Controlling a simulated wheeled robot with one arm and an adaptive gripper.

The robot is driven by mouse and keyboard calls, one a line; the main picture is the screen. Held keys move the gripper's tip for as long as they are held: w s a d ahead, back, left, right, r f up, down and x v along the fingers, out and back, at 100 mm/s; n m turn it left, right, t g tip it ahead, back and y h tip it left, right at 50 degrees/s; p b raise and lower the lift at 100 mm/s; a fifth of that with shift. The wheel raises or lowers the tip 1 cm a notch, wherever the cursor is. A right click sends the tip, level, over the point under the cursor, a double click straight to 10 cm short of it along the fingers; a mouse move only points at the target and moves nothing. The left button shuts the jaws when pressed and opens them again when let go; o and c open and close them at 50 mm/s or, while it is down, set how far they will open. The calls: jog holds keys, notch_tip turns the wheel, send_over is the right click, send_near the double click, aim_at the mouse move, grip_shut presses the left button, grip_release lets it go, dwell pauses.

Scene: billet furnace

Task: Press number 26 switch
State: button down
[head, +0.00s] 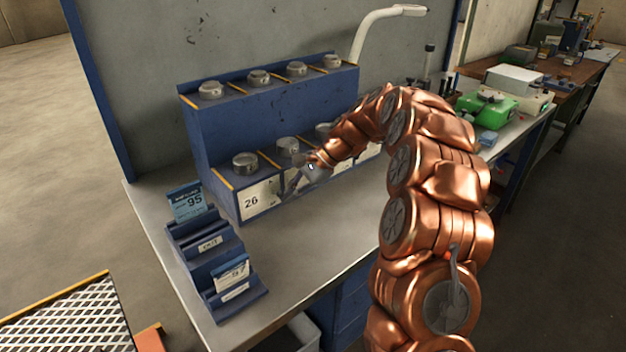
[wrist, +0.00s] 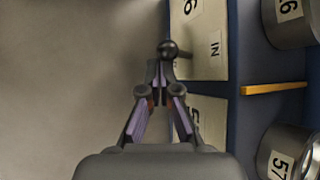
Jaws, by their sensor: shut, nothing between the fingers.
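The number 26 plate (head: 251,202) is white and sits on the lower front of the blue rack at its left end. In the wrist view a white plate (wrist: 203,40) reads a partly cut-off "6" and "IN", turned sideways. A switch lever with a black ball knob (wrist: 168,49) sticks out from that plate. My gripper (head: 287,190) is at the rack front, just right of the 26. In the wrist view my gripper (wrist: 160,72) has its fingers together and empty, with the tips right by the knob. I cannot tell whether they touch it.
A second plate (wrist: 205,125), partly hidden by my gripper, is beside the first. Metal cylinders (head: 245,163) stand on the blue rack (head: 215,130). A blue card holder (head: 207,245) stands at the bench's left. The bench front (head: 290,265) is bare.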

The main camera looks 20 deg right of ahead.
jog(key=shift+s+a, duration=0.1)
jog(key=shift+r+p, duration=0.55)
jog(key=shift+r, duration=0.2)
jog(key=shift+r, duration=0.15)
jog(key=shift+d+r, duration=0.2)
jog(key=shift+d, duration=0.05)
jog(key=w+p+v, duration=0.2)
jog(key=p+v, duration=0.3)
jog(key=v, duration=0.4)
jog(key=shift+r, duration=0.3)
jog(key=shift+a, duration=0.15)
